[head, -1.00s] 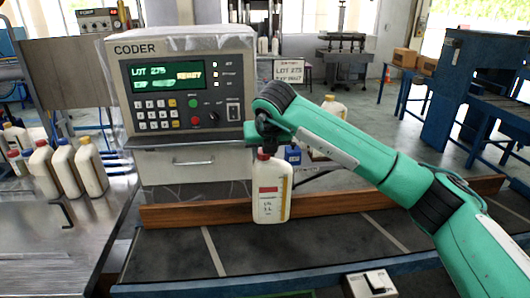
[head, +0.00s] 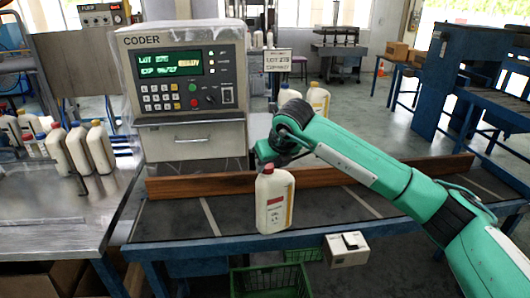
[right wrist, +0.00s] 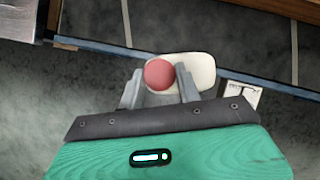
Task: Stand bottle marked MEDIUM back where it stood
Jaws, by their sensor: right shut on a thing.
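A cream bottle (head: 274,205) with a label with a red band and a yellow strip hangs upright from my right gripper (head: 266,163) in the head view. The label's words are too small to read. The gripper is shut around its neck. In the right wrist view my right gripper (right wrist: 159,88) has its fingers on both sides of the red cap (right wrist: 159,73), with the bottle's pale body (right wrist: 200,68) beyond. The bottle is over the front edge of the dark conveyor (head: 330,211); its height above it is unclear. My left gripper is out of view.
The coder (head: 186,80) stands behind a brown wooden rail (head: 372,173). Several bottles stand on the steel table (head: 65,215) at left; two more bottles (head: 318,97) stand behind my arm. A white switch box (head: 346,250) sits at the front edge, with a green crate (head: 270,281) below.

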